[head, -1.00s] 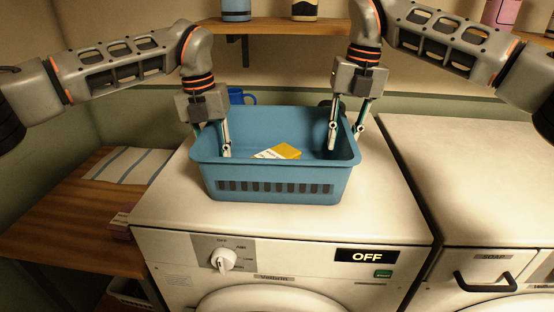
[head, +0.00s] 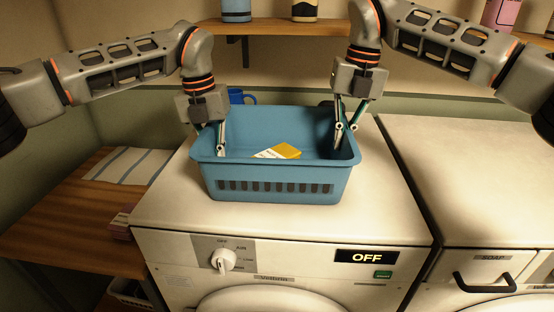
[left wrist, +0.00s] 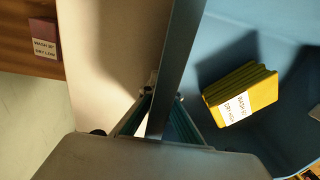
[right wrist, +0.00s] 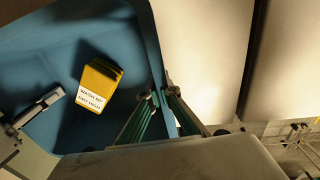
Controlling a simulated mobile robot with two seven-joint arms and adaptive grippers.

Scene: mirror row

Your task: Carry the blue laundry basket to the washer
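The blue laundry basket (head: 275,196) stands upright on top of the left white machine (head: 160,215), which has a knob and an OFF display. A yellow folded cloth (head: 289,151) with a white label lies in it, also seen in the left wrist view (left wrist: 245,92) and right wrist view (right wrist: 100,84). My left gripper (head: 212,142) is closed on the basket's left wall, a finger on either side of the rim (left wrist: 172,75). My right gripper (head: 345,132) is closed on the right wall the same way; its fingertips (right wrist: 160,92) straddle the rim in the right wrist view.
A second white machine (head: 470,190) with a SOAP drawer and dark handle (head: 485,284) stands to the right, its top clear. A blue mug (head: 240,97) is behind the basket. A wooden bench (head: 60,225) with a striped cloth (head: 128,164) is at left. A shelf (head: 285,27) hangs above.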

